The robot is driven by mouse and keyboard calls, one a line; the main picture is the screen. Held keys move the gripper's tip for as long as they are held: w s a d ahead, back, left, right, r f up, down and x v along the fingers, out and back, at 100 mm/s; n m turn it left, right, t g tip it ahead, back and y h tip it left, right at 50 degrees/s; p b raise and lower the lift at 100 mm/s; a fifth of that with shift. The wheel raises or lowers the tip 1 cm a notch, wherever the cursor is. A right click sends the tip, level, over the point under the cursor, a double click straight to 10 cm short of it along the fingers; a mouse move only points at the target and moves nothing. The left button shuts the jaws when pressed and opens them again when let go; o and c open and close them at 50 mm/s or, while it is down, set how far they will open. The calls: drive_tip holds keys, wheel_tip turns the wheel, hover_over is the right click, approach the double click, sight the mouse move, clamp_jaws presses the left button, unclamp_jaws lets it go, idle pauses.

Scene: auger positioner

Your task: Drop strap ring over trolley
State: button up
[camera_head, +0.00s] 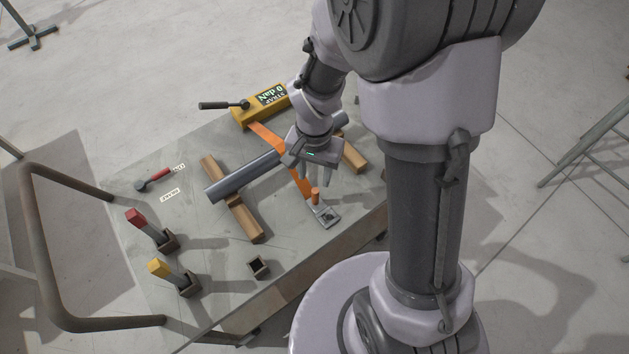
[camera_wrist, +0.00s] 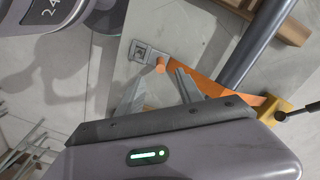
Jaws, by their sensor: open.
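An orange strap (camera_head: 299,182) runs from a yellow unit (camera_head: 259,106) with a "STRAP 0 daN" display, over a grey pipe (camera_head: 245,176), to a metal end plate (camera_head: 326,216) on the near side. The plate has a dark square in it and shows in the wrist view (camera_wrist: 140,51); I take it for the strap ring. I cannot make out a separate trolley.
Wooden blocks (camera_head: 240,205) lie under the pipe on the grey table (camera_head: 212,270). Red-topped (camera_head: 136,216) and yellow-topped (camera_head: 158,268) pieces stand in holders at the left front, near an empty holder (camera_head: 259,267). A brown rail (camera_head: 50,260) bounds the left end.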

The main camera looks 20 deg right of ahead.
wheel_tip(320, 180, up, 5)
drive_tip(key=shift+r+p, duration=0.1)
drive_tip(key=shift+p, duration=0.55)
drive_tip(key=s+a+r+n+t+y, duration=0.1)
drive_tip(key=s+r+t, duration=0.2)
drive_tip(key=s+r, duration=0.3)
drive_tip(key=s+a+r+n+t+y, duration=0.1)
drive_tip(key=s+r, duration=0.5)
drive_tip(key=r, duration=0.7)
drive_tip(key=shift+s+a+r+n+t, duration=0.25)
drive_tip(key=shift+a+n+t, duration=0.35)
drive_tip(key=shift+a+t, duration=0.25)
